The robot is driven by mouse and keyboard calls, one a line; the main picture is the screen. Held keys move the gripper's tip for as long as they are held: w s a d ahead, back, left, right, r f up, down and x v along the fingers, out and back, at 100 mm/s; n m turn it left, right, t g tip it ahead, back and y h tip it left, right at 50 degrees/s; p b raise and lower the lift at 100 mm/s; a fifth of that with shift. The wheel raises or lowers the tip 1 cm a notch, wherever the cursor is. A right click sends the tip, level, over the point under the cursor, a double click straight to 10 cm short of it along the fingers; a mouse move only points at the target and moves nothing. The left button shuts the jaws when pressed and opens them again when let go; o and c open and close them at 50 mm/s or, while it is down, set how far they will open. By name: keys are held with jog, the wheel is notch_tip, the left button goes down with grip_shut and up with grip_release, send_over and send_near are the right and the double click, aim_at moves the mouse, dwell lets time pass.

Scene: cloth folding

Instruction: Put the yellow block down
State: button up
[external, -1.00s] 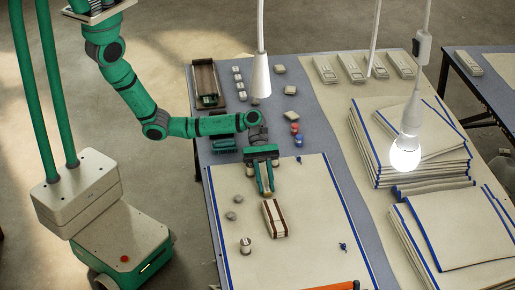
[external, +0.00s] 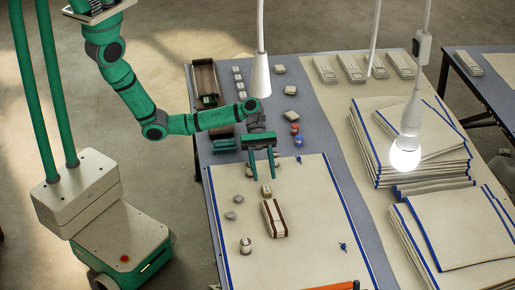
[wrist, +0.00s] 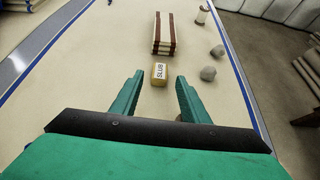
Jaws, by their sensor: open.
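The yellow block (external: 266,190) is small and rests on the cream cloth (external: 300,262), behind a larger striped block (external: 275,219). In the wrist view the yellow block (wrist: 159,73) shows a label reading "SLUB" and lies just beyond the fingertips, between their lines. My gripper (external: 263,178) is open, its two green fingers spread apart and empty. The fingers are raised and stand clear of the block. The striped block (wrist: 164,35) with dark red bands lies farther out in the wrist view.
Two grey stones (external: 234,208) and a small spool (external: 245,246) sit on the cloth to the left. Red and blue small items (external: 296,135) stand behind it. Stacks of folded cloth (external: 420,140) fill the right. A lit bulb (external: 405,156) hangs over them.

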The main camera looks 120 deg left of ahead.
jog(key=v, duration=0.7)
dwell(0.4)
